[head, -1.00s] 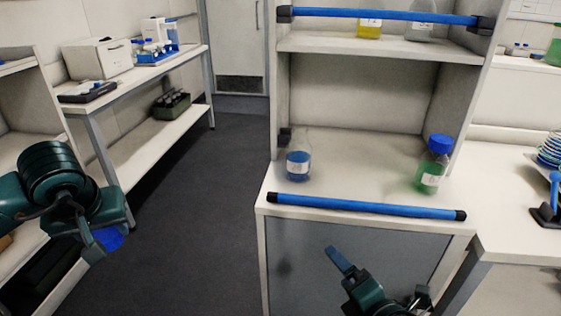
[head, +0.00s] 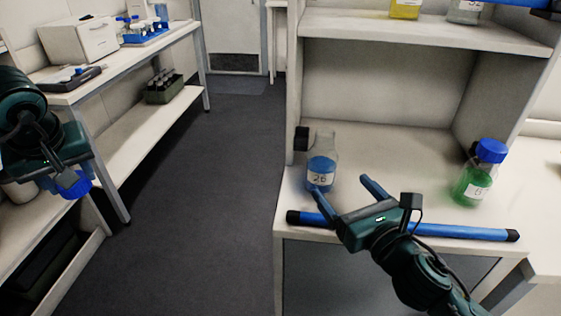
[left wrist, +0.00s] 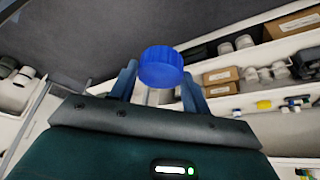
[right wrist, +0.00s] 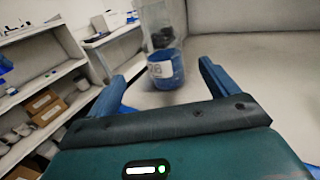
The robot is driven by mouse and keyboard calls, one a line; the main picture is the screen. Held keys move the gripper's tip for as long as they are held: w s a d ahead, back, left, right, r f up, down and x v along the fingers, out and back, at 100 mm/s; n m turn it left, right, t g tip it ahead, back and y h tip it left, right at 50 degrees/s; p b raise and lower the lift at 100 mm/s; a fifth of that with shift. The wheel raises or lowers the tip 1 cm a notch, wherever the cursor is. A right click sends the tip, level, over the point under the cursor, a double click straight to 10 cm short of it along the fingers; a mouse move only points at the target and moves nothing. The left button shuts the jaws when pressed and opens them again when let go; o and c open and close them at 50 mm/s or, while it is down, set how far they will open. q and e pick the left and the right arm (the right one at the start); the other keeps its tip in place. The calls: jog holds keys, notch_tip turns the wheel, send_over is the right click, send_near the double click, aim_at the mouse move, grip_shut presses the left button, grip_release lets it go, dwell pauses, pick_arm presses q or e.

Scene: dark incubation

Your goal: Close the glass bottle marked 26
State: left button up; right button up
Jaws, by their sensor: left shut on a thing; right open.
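The glass bottle marked 26 (head: 321,171) holds blue liquid and stands upright, with no cap on its neck, at the left front of the bench shelf. It also shows in the right wrist view (right wrist: 162,60), beyond the fingers. My right gripper (head: 343,188) is open and empty in front of the bottle, apart from it as far as I can tell. My left gripper (head: 66,186) is shut on a blue screw cap (left wrist: 162,67), held in the air at the left, away from the bottle.
A blue bar (head: 455,231) runs along the shelf's front edge. A blue-capped bottle of green liquid (head: 476,180) stands at the right. A yellow bottle (head: 405,9) is on the upper shelf. A side bench (head: 120,62) stands left, with clear floor between.

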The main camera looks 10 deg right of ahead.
aim_at(329, 171)
pick_arm(q)
jog(key=shift+s, duration=0.15)
pick_arm(e)
jog(key=shift+s, duration=0.1)
pick_arm(q)
jog(key=shift+r+p, duration=0.55)
jog(key=shift+r, duration=0.05)
pick_arm(e)
jog(key=x, duration=0.7)
jog(key=shift+d, duration=0.1)
pick_arm(q)
jog(key=shift+r+p, duration=0.5)
pick_arm(e)
jog(key=x, duration=0.4)
jog(key=shift+d+r, duration=0.15)
jog(key=shift+r, duration=0.05)
jog(key=shift+w+f, duration=0.1)
jog(key=shift+w, duration=0.55)
jog(key=shift+c, duration=0.3)
